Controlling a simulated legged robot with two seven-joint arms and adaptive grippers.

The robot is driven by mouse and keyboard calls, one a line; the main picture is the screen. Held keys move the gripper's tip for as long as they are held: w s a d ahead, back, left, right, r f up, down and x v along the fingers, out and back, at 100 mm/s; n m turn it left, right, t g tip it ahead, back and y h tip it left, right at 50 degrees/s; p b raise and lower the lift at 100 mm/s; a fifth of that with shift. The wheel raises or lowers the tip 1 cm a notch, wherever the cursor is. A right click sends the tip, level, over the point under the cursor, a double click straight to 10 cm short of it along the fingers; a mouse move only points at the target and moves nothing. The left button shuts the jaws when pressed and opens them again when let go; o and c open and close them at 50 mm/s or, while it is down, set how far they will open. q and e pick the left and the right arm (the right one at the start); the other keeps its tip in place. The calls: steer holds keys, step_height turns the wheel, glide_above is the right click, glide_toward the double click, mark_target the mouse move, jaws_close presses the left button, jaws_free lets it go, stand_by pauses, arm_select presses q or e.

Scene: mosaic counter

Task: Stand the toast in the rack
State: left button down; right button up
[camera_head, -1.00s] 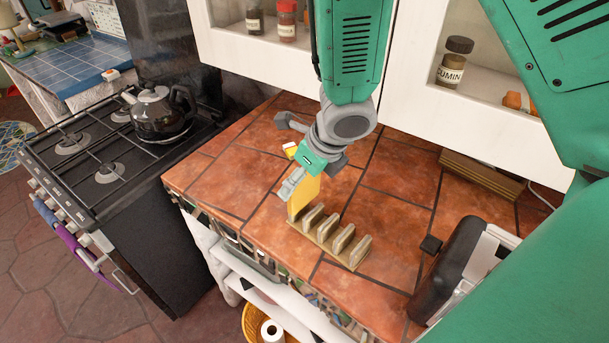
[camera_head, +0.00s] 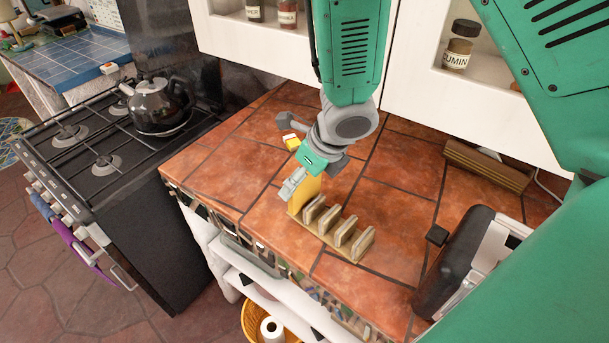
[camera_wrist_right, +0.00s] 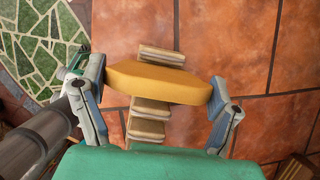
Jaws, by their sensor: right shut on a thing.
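The toast (camera_head: 308,188) is a yellow-brown slice, held upright at the left end of the rack in the head view. The rack (camera_head: 362,245) is a small tan wooden stand with several upright slats on the counter. In the right wrist view, the toast (camera_wrist_right: 155,82) lies across the rack, between the slat at its top (camera_wrist_right: 162,55) and the other slats (camera_wrist_right: 150,107). My right gripper (camera_head: 298,187) is shut on the toast, one finger at each end of it. Whether the toast's lower edge touches the rack base is hidden. My left gripper is not in view.
A black and silver appliance (camera_head: 462,262) stands right of the rack on the tiled counter (camera_head: 405,200). A wooden block (camera_head: 487,165) lies by the back cabinets. A stove with a black kettle (camera_head: 158,105) is at left. Tiles behind the rack are clear.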

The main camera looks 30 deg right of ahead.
steer(key=shift+f+b, duration=0.5)
steer(key=shift+f, duration=0.2)
steer(key=o, duration=0.5)
steer(key=shift+o, duration=0.7)
steer(key=shift+r, duration=0.1)
steer(key=v, duration=1.1)
steer(key=shift+r, duration=0.35)
